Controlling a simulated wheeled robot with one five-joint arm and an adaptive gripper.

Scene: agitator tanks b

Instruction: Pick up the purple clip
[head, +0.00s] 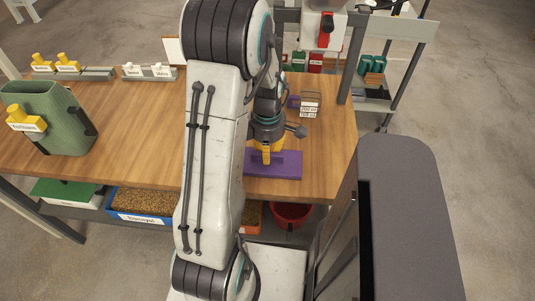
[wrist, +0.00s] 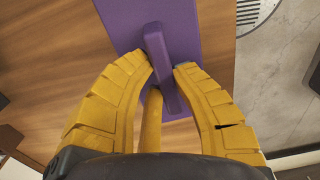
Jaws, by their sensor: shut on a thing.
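My gripper (head: 266,153) is low over the right part of the wooden table, pointing down. In the wrist view its two yellow fingers (wrist: 166,68) close from both sides on the narrow upright purple clip (wrist: 158,50). A flat purple plate (wrist: 186,22) lies around the foot of the clip. I cannot tell whether plate and clip are one piece. In the head view the purple plate (head: 287,165) shows near the table's front edge, and the fingers hide the clip there.
A small purple block (head: 293,102) and a labelled holder (head: 310,103) stand behind my gripper. A green tank (head: 52,115) with a yellow clip (head: 24,119) stands at the left. Racks with yellow (head: 67,64) and white clips (head: 160,71) line the back. The table's middle left is clear.

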